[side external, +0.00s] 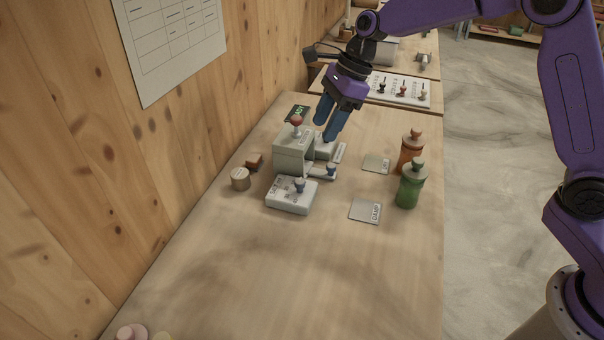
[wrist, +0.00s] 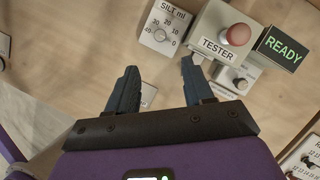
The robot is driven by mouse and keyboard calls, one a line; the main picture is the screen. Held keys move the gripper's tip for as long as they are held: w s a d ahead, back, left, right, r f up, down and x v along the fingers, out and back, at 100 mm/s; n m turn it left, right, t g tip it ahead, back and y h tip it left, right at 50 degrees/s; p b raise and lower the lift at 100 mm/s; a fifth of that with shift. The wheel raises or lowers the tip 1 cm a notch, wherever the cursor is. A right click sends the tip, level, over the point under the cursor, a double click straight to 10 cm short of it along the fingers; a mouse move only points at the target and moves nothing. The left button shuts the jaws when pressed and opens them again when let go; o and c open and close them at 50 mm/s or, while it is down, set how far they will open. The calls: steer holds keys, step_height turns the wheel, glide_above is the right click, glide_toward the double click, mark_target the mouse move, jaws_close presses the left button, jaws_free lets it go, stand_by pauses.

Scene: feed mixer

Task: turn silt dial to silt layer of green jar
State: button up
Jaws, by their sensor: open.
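The silt dial box (side external: 287,201) is pale, with a small blue-grey knob (side external: 299,184), in front of the tester. In the wrist view, the silt dial (wrist: 161,24) shows a "SILT ml" scale marked 0 to 40; I cannot tell where its knob points. The green jar (side external: 409,187) stands upright at the right of the table; its silt layer cannot be made out.
An orange jar (side external: 409,157) stands behind the green one. A grey card (side external: 364,212) lies nearby.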

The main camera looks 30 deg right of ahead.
mark_target(299, 181)
steer(key=x, duration=1.4)
steer(key=shift+s+f, duration=0.1)
steer(key=shift+f, duration=0.15)
jaws_close()
